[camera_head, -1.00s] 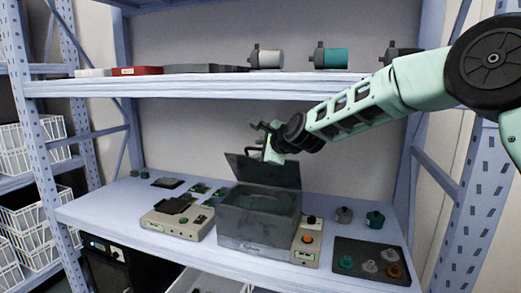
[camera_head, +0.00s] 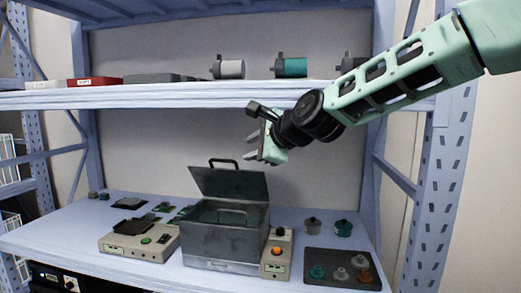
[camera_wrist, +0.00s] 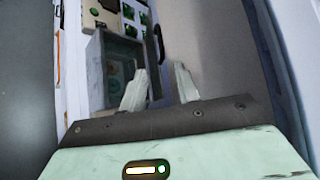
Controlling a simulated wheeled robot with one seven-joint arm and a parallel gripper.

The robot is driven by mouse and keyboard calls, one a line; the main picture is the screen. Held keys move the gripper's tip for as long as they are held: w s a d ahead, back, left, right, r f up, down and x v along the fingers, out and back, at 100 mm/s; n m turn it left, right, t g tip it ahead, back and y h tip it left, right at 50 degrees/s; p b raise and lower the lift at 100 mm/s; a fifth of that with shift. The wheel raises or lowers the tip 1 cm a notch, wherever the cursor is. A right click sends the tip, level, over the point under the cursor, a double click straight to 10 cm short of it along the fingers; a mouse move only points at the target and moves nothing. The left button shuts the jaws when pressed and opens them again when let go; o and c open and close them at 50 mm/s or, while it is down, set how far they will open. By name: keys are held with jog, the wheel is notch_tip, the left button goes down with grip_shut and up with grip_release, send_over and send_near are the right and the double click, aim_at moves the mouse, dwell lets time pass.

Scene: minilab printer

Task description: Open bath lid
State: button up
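My gripper (camera_head: 250,147) is above and to the right of the lid, apart from the handle. Its fingers are spread with nothing between them. In the wrist view, the bath (camera_wrist: 97,75) shows left of my open fingers (camera_wrist: 160,88), and the dark lid edge and handle (camera_wrist: 159,47) lie beyond them.
A beige device (camera_head: 139,240) stands left of the bath, and a control box with an orange knob (camera_head: 277,252) stands right. A dark tray (camera_head: 318,268) holds small coloured knobs. The upper shelf (camera_head: 180,97) carries canisters and runs behind my arm.

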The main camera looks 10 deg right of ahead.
jog(key=shift+v, duration=1.45)
